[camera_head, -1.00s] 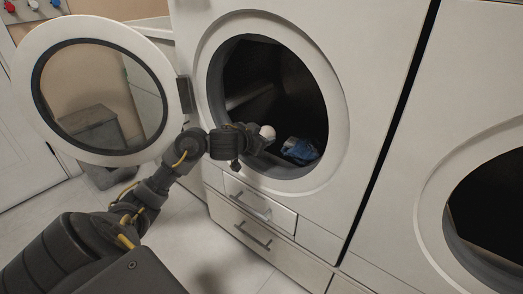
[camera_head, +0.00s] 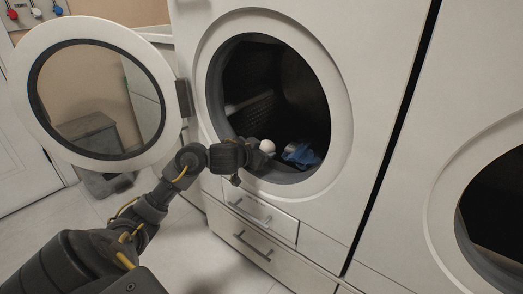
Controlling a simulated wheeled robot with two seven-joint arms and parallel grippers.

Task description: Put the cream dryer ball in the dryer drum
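The cream dryer ball (camera_head: 267,146) shows as a small pale ball at the lower part of the dryer opening. My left gripper (camera_head: 262,153) is at the lower left of the opening, right beside the ball. Its fingers are small and dark against the dark drum, so I cannot tell whether they touch the ball or whether they are open. The dryer drum (camera_head: 290,85) is dark inside and its round door (camera_head: 100,157) is swung open to the left. My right gripper is not in view.
A blue cloth (camera_head: 303,155) lies at the bottom of the drum, just right of the ball. A second machine (camera_head: 445,235) with a dark round opening stands at the right. Drawers with handles (camera_head: 253,246) are below the dryer. A grey bin (camera_head: 100,183) stands behind the open door.

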